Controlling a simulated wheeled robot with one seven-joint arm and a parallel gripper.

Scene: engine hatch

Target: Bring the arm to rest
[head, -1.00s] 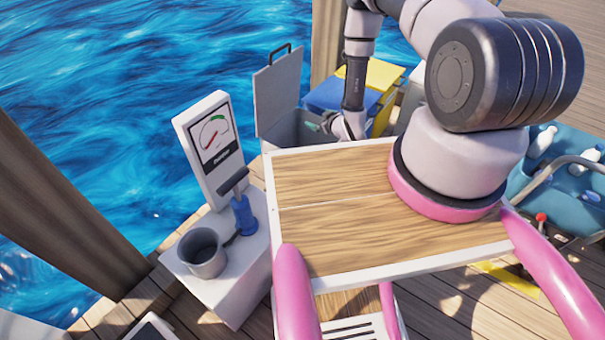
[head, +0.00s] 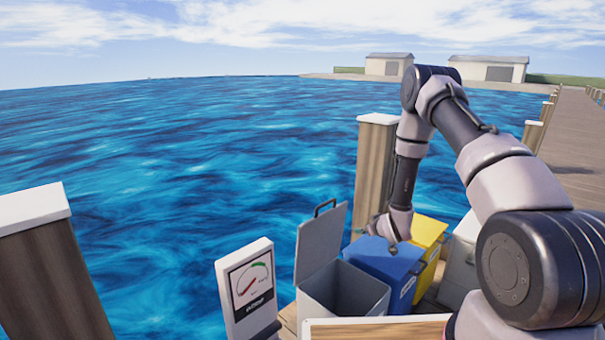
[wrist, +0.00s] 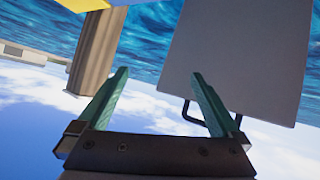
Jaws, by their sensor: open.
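My arm (head: 460,125) reaches out over the dock, bent at the elbow, with its forearm hanging down. My gripper (wrist: 160,75) is open in the wrist view, with its two green fingers apart and nothing between them. In the head view the wrist hangs beside the raised lid of an open grey bin (head: 345,290), near a blue bin (head: 385,268). The fingertips are hard to make out there. The bin's grey lid (wrist: 235,50) and its handle fill the right of the wrist view, beyond the fingers.
A gauge panel (head: 248,290) stands left of the grey bin. A yellow bin (head: 428,235) is behind the blue one. Wooden posts (head: 372,170) rise at the dock's edge, one also at the far left (head: 55,275). Open water lies beyond.

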